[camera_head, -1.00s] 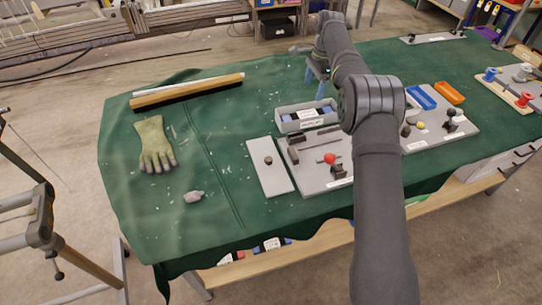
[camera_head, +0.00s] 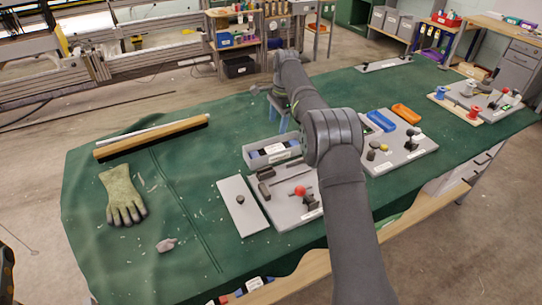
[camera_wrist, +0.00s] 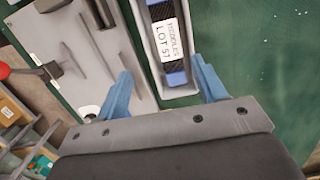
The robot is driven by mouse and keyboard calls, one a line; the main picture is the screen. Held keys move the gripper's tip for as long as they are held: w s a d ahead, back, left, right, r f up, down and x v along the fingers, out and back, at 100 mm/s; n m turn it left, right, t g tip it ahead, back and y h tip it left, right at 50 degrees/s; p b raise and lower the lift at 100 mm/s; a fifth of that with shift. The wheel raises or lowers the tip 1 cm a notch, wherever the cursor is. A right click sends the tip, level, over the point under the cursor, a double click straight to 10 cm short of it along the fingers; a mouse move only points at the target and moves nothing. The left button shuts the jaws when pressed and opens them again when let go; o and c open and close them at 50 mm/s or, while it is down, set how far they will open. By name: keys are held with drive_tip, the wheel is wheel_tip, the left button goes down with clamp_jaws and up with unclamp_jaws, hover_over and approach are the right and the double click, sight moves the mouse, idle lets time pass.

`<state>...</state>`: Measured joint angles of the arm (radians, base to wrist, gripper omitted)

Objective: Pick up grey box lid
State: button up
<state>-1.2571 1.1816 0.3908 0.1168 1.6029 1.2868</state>
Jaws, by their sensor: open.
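A flat light-grey lid with a small dark knob (camera_head: 242,199) lies on the green table, left of a grey board, in the head view. A grey open box (camera_head: 258,162) with a white label stands just behind it. My gripper (camera_head: 279,120) is open and empty beyond the box, its blue fingers pointing down. In the wrist view my gripper (camera_wrist: 161,66) shows its two blue fingers wide apart. The box (camera_wrist: 190,85), with its "LOT 57" label and dark and blue contents, appears between them. The lid cannot be made out in the wrist view.
A grey board (camera_head: 288,212) with a red ball and dark parts lies right of the lid. A green glove (camera_head: 122,196), a grey lump (camera_head: 166,245) and a wooden bar (camera_head: 150,138) lie to the left. Blue (camera_head: 381,121) and orange (camera_head: 406,114) trays are to the right.

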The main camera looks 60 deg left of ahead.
drive_tip(key=shift+c, duration=1.1)
wheel_tip(320, 180, up, 4)
drive_tip(key=r+n+t+y, duration=0.1)
drive_tip(key=n, duration=2)
hover_over(240, 198)
drive_tip(key=d, duration=0.2)
drive_tip(key=f, duration=0.5)
drive_tip(key=a+f, duration=0.1)
drive_tip(key=f, duration=0.5)
drive_tip(key=a+f, duration=0.1)
drive_tip(key=f, duration=0.5)
drive_tip(key=shift+f, duration=0.1)
drive_tip(key=shift+c, duration=0.4)
